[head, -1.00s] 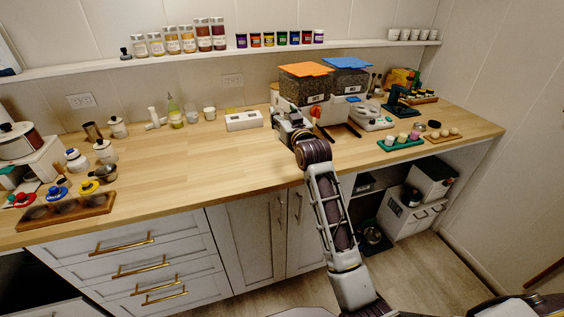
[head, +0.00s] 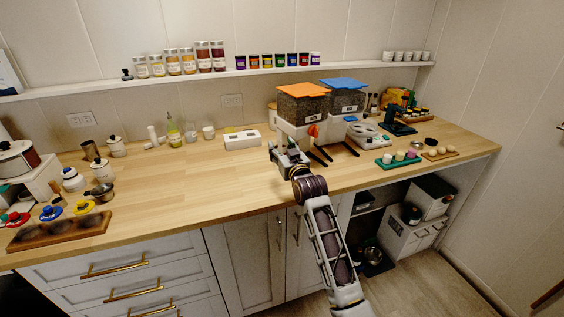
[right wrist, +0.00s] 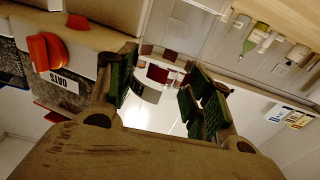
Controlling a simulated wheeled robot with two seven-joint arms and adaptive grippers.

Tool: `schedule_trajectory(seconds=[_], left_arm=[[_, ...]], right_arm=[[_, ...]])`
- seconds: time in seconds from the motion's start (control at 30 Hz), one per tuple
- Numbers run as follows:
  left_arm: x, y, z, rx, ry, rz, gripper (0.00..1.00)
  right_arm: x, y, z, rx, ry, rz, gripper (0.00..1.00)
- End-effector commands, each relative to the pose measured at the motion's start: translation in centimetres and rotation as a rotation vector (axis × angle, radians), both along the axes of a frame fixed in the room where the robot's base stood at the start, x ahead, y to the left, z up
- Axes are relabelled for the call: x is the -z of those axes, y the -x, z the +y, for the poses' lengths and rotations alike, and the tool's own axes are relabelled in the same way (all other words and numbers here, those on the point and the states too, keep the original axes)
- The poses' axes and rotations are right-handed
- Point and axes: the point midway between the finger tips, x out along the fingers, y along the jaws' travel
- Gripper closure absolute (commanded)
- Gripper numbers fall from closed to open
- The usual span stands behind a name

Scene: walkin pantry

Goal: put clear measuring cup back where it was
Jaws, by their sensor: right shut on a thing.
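My right gripper (head: 287,157) is over the counter, in front and to the left of the dispenser with the orange lid (head: 303,90). In the right wrist view, its two green-padded fingers (right wrist: 160,90) stand apart with a pale, glassy shape (right wrist: 152,115) between them. I take this shape to be the clear measuring cup; its outline is hard to make out. In the head view the cup is hidden or too small to tell. My left gripper is not in view.
A blue-lidded dispenser (head: 345,84) stands beside the orange-lidded one. A white box (head: 242,140) is behind left of my gripper, and a kitchen scale (head: 368,136) is to the right. A green tray with small cups (head: 398,161) is near the front right. The counter's middle left is clear.

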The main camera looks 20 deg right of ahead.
Motion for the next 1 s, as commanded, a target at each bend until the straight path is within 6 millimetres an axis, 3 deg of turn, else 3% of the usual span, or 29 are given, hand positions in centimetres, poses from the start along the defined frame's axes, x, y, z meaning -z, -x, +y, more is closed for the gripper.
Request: schedule_trajectory(seconds=[0.5,0.97,1.0], left_arm=[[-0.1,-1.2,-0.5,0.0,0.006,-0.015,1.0],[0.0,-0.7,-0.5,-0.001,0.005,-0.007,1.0],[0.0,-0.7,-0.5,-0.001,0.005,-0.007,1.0]], right_arm=[[4.8,0.0,0.0,0.0,0.0,0.001,0.96],[5.2,0.0,0.0,0.0,0.0,0.001,0.96],[5.3,0.0,0.0,0.0,0.0,0.001,0.48]])
